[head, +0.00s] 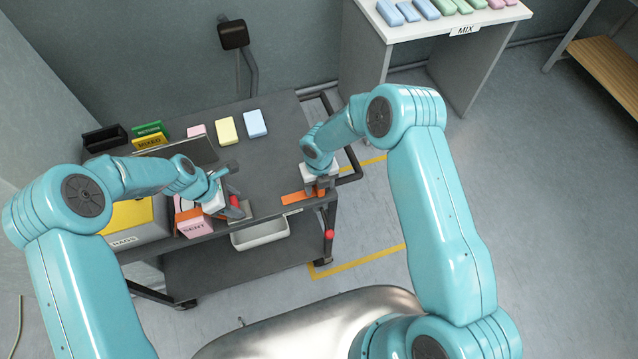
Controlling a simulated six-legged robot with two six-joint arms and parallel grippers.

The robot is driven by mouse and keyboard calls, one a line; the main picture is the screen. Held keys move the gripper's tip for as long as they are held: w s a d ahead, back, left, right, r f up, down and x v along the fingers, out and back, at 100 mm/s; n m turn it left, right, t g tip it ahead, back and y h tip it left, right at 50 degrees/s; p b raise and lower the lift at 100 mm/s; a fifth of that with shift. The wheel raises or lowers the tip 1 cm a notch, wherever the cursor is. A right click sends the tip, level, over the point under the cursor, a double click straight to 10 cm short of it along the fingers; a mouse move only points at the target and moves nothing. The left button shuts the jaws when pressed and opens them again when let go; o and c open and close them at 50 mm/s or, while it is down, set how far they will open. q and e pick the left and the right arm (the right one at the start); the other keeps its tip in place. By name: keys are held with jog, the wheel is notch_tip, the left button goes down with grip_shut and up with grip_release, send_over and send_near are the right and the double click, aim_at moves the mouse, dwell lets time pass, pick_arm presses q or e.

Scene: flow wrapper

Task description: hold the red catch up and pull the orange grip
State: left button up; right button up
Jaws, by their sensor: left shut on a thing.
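The red catch (234,201) is a small upright red piece at the front of the dark cart top. My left gripper (232,207) is at it and shut on it, hiding part of it. The orange grip (294,198) is a flat orange bar at the cart's front right edge. My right gripper (318,188) points down over the right part of the bar and covers some of it. Whether its fingers are closed on the bar is too small to tell.
The cart top (275,150) holds a yellow block (227,131), a blue block (255,123) and a pink SENT box (192,226). A white tray (260,234) is below the front edge. A MIX table (440,28) stands behind.

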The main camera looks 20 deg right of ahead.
notch_tip(320, 180, up, 12)
dwell(0.6)
pick_arm(q)
jog(key=shift+f, duration=0.1)
pick_arm(e)
jog(key=shift+f, duration=0.1)
pick_arm(q)
jog(key=shift+f+b, duration=0.8)
pick_arm(e)
jog(key=shift+f, duration=0.75)
pick_arm(q)
jog(key=o, duration=1.1)
pick_arm(e)
jog(key=shift+r, duration=0.1)
